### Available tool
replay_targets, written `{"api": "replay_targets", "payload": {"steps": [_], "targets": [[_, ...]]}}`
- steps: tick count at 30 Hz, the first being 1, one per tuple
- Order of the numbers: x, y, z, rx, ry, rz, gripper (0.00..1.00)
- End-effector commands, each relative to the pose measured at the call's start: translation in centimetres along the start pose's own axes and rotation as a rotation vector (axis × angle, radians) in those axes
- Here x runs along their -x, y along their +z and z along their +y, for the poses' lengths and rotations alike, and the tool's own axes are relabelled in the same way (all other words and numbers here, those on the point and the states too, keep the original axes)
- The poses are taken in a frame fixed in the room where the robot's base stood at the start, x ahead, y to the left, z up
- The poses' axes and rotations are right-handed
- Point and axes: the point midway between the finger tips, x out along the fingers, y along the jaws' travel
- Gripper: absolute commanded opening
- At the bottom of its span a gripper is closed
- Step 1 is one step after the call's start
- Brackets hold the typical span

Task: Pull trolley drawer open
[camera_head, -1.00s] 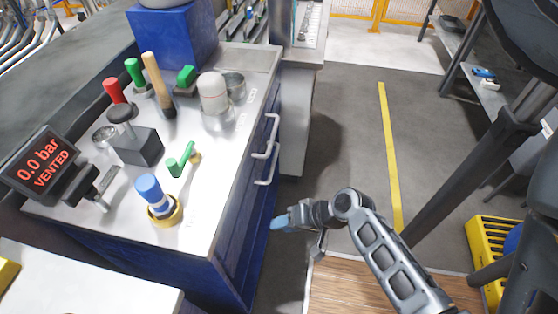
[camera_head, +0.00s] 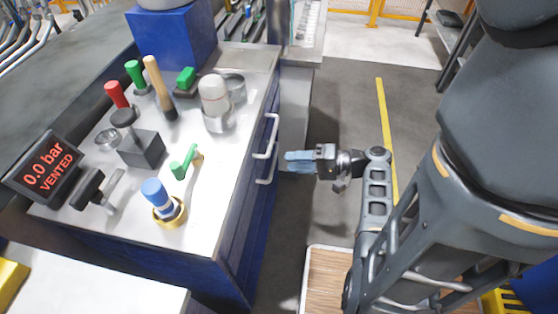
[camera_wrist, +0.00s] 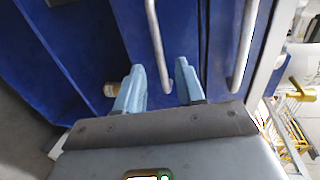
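The blue trolley (camera_head: 232,245) stands left of my gripper, its drawer side facing right. Two pale bar handles stick out of that side: an upper handle (camera_head: 272,127) and a lower handle (camera_head: 269,168). My gripper (camera_head: 288,161) points left at the lower handle, with a small gap in the head view. In the wrist view, my gripper (camera_wrist: 158,84) has its two light-blue fingers spread apart. One bar handle (camera_wrist: 156,40) runs down to the space between the fingertips; another handle (camera_wrist: 245,45) lies to the right. The blue drawer fronts (camera_wrist: 180,35) look shut.
The trolley top (camera_head: 225,150) carries a pressure display (camera_head: 45,170) reading 0.0 bar VENTED, several coloured-handled tools and a blue box (camera_head: 172,42). A grey cabinet (camera_head: 295,105) stands behind the trolley. The floor right of the trolley, with a yellow line (camera_head: 382,110), is open.

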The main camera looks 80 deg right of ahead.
Motion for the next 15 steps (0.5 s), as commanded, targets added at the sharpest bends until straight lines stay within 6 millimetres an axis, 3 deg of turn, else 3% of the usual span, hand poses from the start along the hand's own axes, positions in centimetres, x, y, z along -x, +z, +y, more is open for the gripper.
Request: {"api": "replay_targets", "payload": {"steps": [7,15], "targets": [[-3.6,0.0,0.0,-0.002,0.001,-0.001,0.38],[-5.0,0.0,0.0,0.000,0.002,0.001,0.38]]}}
